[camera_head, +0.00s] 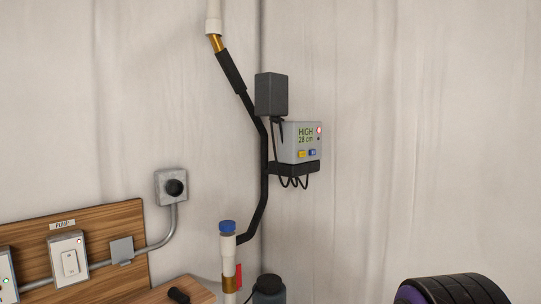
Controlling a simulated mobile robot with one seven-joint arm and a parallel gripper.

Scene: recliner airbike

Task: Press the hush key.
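A grey alarm box (299,143) hangs on the pale wall a little right of the middle. Below the display are a yellow key (303,154) and a blue key (312,153). Their labels are too small to read, so I cannot tell which is the hush key. Nothing covers the keys. My gripper is not in view.
A dark box (271,94) is mounted left above the alarm box. A black pipe (258,205) runs beside both. A wooden board (95,225) with a "PUMP" switch (69,262) is at lower left. A black ribbed round thing (455,290) is at lower right.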

